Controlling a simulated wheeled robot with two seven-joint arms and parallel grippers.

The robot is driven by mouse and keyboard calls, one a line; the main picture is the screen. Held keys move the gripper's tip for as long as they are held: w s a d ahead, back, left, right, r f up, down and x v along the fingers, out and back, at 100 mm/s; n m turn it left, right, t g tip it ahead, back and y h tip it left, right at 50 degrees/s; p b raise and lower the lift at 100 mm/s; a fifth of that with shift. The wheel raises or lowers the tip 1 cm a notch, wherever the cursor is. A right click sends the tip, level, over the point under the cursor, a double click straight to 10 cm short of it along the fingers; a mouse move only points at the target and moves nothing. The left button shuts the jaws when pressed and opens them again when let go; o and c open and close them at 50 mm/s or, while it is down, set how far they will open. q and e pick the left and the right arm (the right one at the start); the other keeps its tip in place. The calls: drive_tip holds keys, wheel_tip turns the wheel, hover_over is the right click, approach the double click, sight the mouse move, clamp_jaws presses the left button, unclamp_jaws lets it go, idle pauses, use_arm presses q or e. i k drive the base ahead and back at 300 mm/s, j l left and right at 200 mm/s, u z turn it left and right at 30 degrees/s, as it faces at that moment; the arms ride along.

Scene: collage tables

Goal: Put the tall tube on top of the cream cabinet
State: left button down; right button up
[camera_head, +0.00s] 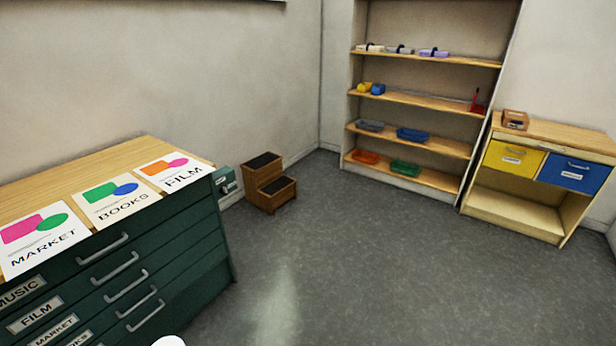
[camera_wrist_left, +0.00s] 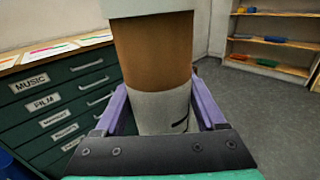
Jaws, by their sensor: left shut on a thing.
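The tall tube (camera_wrist_left: 155,55) is brown with a pale grey band at each end of the part in view. It stands between the purple fingers of my left gripper (camera_wrist_left: 160,92), which is shut on it. The tube's far end runs out of the top of the left wrist view. In the head view, a small white rounded shape (camera_head: 168,341) shows at the bottom edge; I cannot tell what it is. A pale unit with a wooden top (camera_head: 560,133) stands at the right; I cannot tell if it is the cream cabinet. My right gripper is not in view.
A green drawer cabinet (camera_head: 205,262) with several posters on top stands at the left. A brown step stool (camera_head: 272,192) is by the wall. A shelf unit (camera_head: 428,98) with trays stands at the back. A small brown box (camera_head: 515,119) sits on the pale unit. The middle floor is clear.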

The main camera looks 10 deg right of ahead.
sight(595, 144)
drive_tip(key=i+l+z, duration=0.2)
drive_tip(key=l+z, duration=0.3)
drive_tip(key=i+l+z, duration=0.7)
drive_tip(key=l+z, duration=0.25)
drive_tip(key=i+l+z, duration=0.2)
drive_tip(key=i+z, duration=0.6)
drive_tip(key=i, duration=2.4)
drive_tip(key=l, duration=0.1)
